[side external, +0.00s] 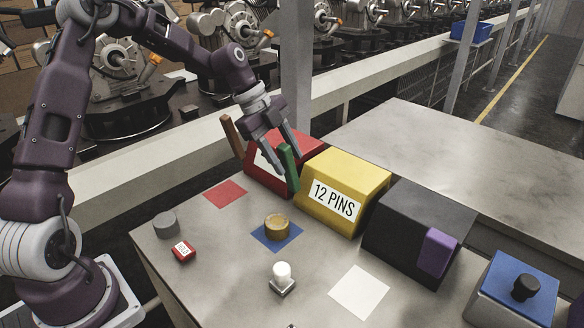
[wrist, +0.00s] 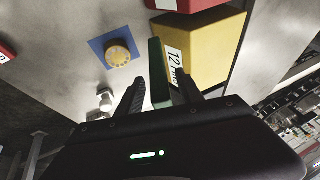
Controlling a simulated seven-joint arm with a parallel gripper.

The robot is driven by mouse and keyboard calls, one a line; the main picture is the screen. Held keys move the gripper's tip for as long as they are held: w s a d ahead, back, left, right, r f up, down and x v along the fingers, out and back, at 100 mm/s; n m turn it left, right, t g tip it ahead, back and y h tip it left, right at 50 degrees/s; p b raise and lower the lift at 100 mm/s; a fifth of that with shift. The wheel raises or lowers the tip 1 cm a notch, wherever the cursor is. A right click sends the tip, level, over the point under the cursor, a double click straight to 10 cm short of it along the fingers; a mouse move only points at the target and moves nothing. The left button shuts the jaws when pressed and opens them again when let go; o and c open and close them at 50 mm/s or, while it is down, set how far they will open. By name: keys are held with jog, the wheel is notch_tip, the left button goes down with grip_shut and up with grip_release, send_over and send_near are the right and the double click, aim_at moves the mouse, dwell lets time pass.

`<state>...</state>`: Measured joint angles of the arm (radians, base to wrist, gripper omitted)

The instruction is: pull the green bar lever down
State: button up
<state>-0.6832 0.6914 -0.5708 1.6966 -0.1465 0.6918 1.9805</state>
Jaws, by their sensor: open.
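The green bar lever (side external: 290,170) stands up, slightly tilted, at the right side of the red box (side external: 310,147), beside the yellow box. My gripper (side external: 288,158) is open, with its fingers on either side of the lever's upper part. The lever's lower end is partly hidden in the wrist view.
A brown bar (side external: 232,136) stands left of the red box. The yellow box (side external: 345,180) labelled "12 PINS" and a black box (side external: 405,215) with a purple lever (side external: 437,252) stand to the right. A yellow knob (side external: 277,227) and white button (side external: 282,272) stand in front.

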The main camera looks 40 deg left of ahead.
aim_at(294, 170)
jog(key=x, duration=0.3)
jog(key=shift+w+f, duration=0.1)
jog(key=shift+f, duration=0.1)
jog(key=shift+c, duration=0.4)
grip_shut()
jog(key=shift+r, duration=0.1)
dwell(0.8)
